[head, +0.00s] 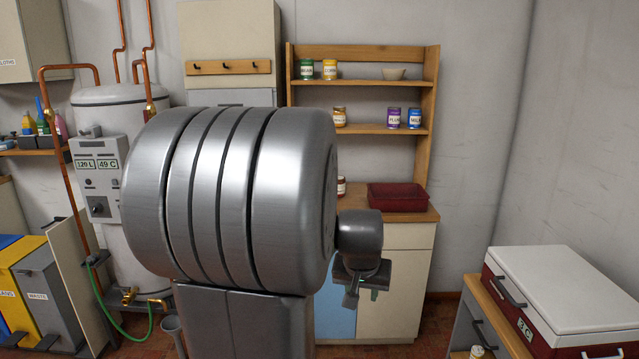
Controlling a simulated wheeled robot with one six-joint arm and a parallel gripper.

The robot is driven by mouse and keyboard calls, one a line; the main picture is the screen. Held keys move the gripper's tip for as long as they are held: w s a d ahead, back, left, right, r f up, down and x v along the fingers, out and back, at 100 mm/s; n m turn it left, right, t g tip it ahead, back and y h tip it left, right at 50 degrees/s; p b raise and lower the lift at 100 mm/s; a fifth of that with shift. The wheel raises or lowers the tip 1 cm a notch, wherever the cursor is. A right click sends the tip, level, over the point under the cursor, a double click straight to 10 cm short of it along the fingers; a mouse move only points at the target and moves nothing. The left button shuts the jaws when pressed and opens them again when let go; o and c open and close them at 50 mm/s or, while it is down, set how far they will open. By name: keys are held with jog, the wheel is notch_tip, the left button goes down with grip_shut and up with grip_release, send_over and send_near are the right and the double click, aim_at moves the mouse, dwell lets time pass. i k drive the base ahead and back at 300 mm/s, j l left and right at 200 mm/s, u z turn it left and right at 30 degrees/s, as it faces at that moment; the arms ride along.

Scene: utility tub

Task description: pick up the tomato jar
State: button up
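No jar in view has a label that I can read as tomato. My gripper (360,287) hangs in front of the cabinet, below counter height in the picture and apart from the jars. It is small and dark here, and its finger opening is not clear. I see nothing held in it.
A dark red tray (398,197) sits on the counter (400,216), right of that jar. A white-lidded cooler (560,285) stands at right. My arm blocks the middle.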

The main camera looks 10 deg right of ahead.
aim_at(341, 178)
jog(key=i+l+u, duration=0.1)
jog(key=i+l, duration=0.2)
jog(key=i+l+u, duration=0.1)
jog(key=i+l, duration=0.2)
jog(key=i+l+u, duration=0.1)
jog(key=i+l, duration=0.2)
jog(key=i+l+u, duration=0.1)
jog(key=i+l, duration=0.3)
jog(key=i+l+u, duration=0.1)
jog(key=i+l, duration=0.2)
jog(key=i+l+u, duration=0.1)
jog(key=i+l, duration=0.2)
jog(key=l, duration=0.15)
jog(key=i+l+u, duration=0.1)
jog(key=i+l, duration=0.15)
jog(key=l, duration=0.2)
jog(key=i+l+u, duration=0.15)
jog(key=l, duration=0.25)
jog(key=i, duration=0.1)
